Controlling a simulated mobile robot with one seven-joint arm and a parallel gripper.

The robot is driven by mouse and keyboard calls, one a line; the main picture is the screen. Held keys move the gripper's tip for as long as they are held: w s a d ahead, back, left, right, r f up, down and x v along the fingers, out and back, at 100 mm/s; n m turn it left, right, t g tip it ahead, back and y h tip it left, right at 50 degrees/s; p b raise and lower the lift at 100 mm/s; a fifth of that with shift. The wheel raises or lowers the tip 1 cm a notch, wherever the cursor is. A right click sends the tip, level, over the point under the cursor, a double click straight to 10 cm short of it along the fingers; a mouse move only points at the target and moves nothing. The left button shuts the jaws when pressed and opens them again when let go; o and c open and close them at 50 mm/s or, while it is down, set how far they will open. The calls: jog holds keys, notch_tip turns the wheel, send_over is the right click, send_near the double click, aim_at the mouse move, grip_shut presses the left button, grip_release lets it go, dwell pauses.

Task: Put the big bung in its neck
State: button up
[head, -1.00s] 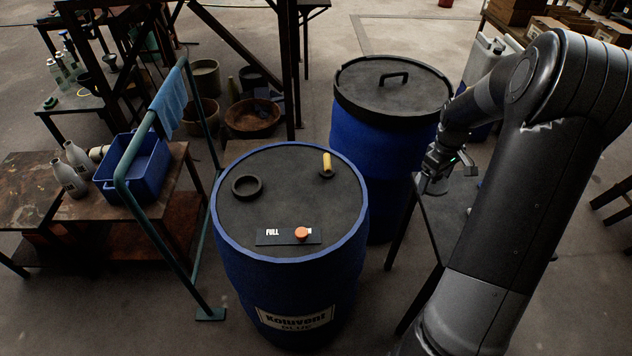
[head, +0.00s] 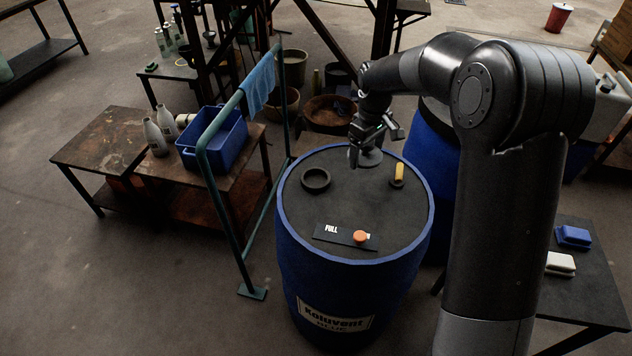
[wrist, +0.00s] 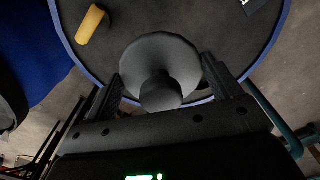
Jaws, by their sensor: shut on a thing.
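The big bung is a grey round disc with a knob, seen large in the wrist view (wrist: 158,58) and as a small grey disc in the head view (head: 371,159). My gripper (head: 364,148) is shut on its knob, between the fingers in the wrist view (wrist: 161,88). The bung is over the far part of the drum's dark lid (head: 352,207). The big neck (head: 316,180), a raised black ring, is on the lid to the left of and nearer than the bung. I cannot clearly make out that neck in the wrist view.
A yellow plug (head: 399,172) stands in a small neck on the lid, right of my gripper. A FULL label strip (head: 345,236) with an orange cap (head: 360,237) is at the front. A teal rail (head: 222,175) with a blue cloth stands close on the left.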

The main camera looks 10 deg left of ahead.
jog(key=a+f, duration=0.2)
jog(key=a, duration=0.2)
jog(key=a+f, duration=0.2)
jog(key=a, duration=0.3)
jog(key=a+f, duration=0.2)
jog(key=a, duration=0.2)
jog(key=shift+w+a+f, duration=0.15)
jog(key=shift+a+f, duration=0.05)
jog(key=shift+f, duration=2.15)
jog(key=shift+f, duration=0.35)
